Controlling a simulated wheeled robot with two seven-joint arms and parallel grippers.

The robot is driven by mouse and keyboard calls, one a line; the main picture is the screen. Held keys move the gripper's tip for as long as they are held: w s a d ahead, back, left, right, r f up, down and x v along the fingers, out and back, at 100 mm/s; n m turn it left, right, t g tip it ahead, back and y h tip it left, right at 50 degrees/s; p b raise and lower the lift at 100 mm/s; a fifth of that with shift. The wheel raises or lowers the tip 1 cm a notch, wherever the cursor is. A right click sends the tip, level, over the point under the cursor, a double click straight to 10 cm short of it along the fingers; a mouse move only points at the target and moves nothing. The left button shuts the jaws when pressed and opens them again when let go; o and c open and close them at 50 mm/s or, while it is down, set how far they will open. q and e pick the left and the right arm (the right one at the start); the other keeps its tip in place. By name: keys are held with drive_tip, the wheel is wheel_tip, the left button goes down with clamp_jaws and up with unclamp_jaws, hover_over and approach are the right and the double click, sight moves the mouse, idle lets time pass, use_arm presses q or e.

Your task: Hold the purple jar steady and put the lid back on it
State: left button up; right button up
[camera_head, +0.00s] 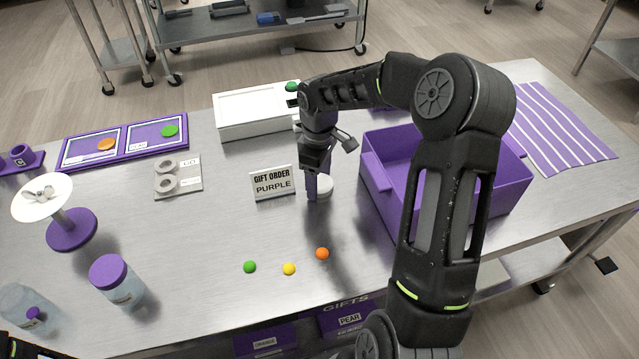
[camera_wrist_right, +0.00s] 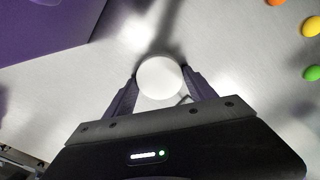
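A white round disc, which looks like a lid (camera_head: 326,186), lies on the steel table beside the order sign. My right gripper (camera_head: 315,187) points down at it. In the right wrist view the disc (camera_wrist_right: 160,77) sits between the two spread fingertips; any contact is hard to judge. A clear jar (camera_head: 18,301) stands at the lower left, with a small purple spot on or in it. Another clear jar with a purple cap (camera_head: 113,275) stands to its right. Only a dark piece of my left arm shows in the lower left corner.
A purple bin (camera_head: 515,185) stands right of my right gripper. A sign (camera_head: 273,184) reads "GIFT ORDER PURPLE". Green, yellow and orange gummies (camera_head: 289,268) lie near the front edge. A purple-based stand (camera_head: 72,231) is at left. The table between jars and gummies is clear.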

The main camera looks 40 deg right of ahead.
sight(319, 183)
drive_tip(key=c, duration=1)
drive_tip(key=shift+o, duration=0.2)
drive_tip(key=shift+r, duration=0.1)
wheel_tip(319, 183, up, 10)
drive_tip(key=shift+b, duration=0.35)
